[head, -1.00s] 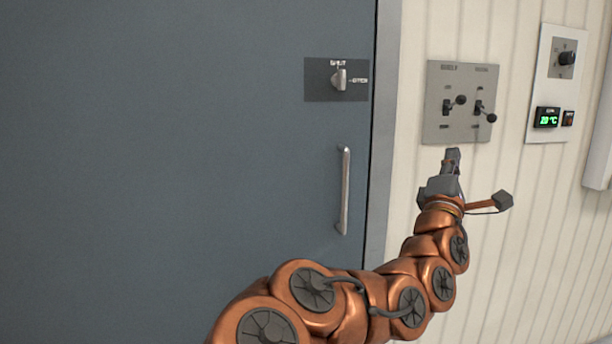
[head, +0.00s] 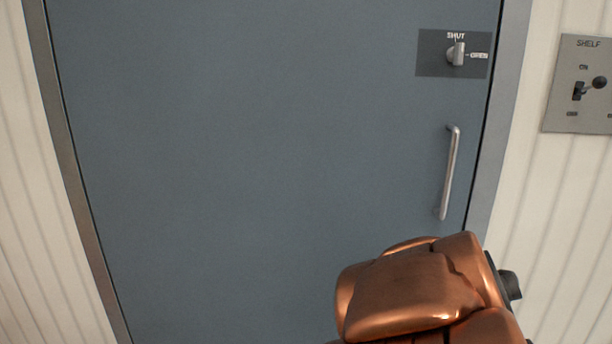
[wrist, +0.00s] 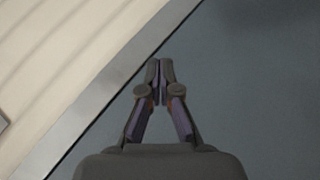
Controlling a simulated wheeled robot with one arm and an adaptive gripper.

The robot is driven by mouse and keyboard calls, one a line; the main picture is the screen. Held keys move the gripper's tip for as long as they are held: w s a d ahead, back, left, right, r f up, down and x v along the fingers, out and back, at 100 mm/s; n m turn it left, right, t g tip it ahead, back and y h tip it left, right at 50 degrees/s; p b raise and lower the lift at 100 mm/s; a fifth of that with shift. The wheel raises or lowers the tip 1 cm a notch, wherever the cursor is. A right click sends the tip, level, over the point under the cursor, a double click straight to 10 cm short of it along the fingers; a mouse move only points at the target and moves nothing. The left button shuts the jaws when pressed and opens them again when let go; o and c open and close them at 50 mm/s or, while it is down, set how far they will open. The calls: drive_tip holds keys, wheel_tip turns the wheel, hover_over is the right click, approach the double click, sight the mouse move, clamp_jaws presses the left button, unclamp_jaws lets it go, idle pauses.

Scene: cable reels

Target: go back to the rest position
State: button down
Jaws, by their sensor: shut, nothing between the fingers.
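My gripper (wrist: 160,68) shows in the wrist view with its fingertips together and nothing between them. Behind it are the door's edge and the pale wall; it appears clear of both. In the head view the gripper itself is hidden, and only my copper arm shows at the bottom right, in front of the door's lower part.
A blue-grey door (head: 250,160) fills most of the head view and looks closed. It has a vertical handle (head: 449,175) and a latch knob (head: 457,54) marked SHUT and OPEN, pointing up toward SHUT. A switch panel (head: 560,110) labelled SHELF is on the wall at right.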

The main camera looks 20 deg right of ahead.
drive_tip(key=s+a+f+g+y, duration=0.2)
drive_tip(key=s+a+f+y, duration=0.15)
drive_tip(key=a, duration=0.35)
drive_tip(key=s+a+f+g+y, duration=0.2)
drive_tip(key=s+a+f, duration=0.15)
drive_tip(key=a, duration=0.45)
drive_tip(key=s+a+f+g+y, duration=0.1)
drive_tip(key=s+a+f+y, duration=0.2)
drive_tip(key=a, duration=0.4)
drive_tip(key=s+a+r+g, duration=0.2)
drive_tip(key=s+a+g, duration=0.3)
drive_tip(key=s, duration=0.5)
wheel_tip(320, 180, up, 25)
drive_tip(key=t+p, duration=0.2)
drive_tip(key=p, duration=2.2)
drive_tip(key=shift+a+p, duration=0.15)
drive_tip(key=shift+p, duration=0.25)
